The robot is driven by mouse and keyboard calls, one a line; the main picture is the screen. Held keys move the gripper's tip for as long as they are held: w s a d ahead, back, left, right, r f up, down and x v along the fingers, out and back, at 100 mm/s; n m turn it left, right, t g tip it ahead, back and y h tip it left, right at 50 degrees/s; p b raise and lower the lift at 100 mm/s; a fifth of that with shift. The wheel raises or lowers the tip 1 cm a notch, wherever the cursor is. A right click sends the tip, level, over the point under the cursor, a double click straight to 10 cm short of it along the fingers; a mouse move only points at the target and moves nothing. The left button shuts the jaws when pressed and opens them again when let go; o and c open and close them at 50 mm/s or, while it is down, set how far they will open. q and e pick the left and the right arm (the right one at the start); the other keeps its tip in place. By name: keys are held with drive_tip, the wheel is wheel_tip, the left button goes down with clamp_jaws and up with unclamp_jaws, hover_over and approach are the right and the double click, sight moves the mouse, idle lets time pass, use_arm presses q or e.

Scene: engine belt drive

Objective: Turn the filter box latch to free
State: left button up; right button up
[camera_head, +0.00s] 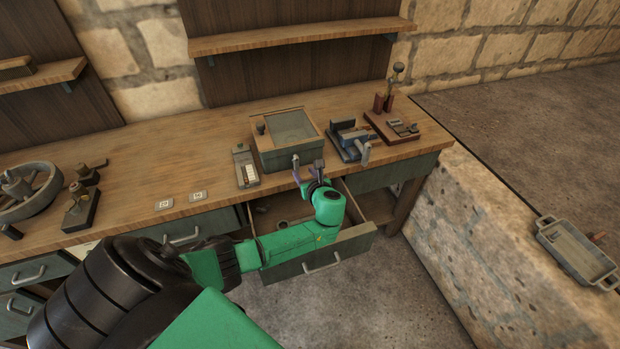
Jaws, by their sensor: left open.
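A grey-green box with a wooden-rimmed lid (287,141), which looks like the filter box, stands on the workbench near its front edge. A small dark knob (261,128) sits at the left of its top. I cannot make out the latch for certain; part of the box's front is behind my gripper. My left gripper (308,167) is open, with its two fingers apart and pointing up at the box's lower front. It looks empty, and I cannot tell whether it touches the box. My right gripper is out of view.
An open drawer (343,248) juts out below my left gripper. A large wheel (25,192) lies at the far left. The bench's middle is mostly clear.

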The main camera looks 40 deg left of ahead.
use_arm(q)
drive_tip(key=v, duration=0.6)
drive_tip(key=shift+s+d, duration=0.25)
drive_tip(key=shift+r, duration=0.1)
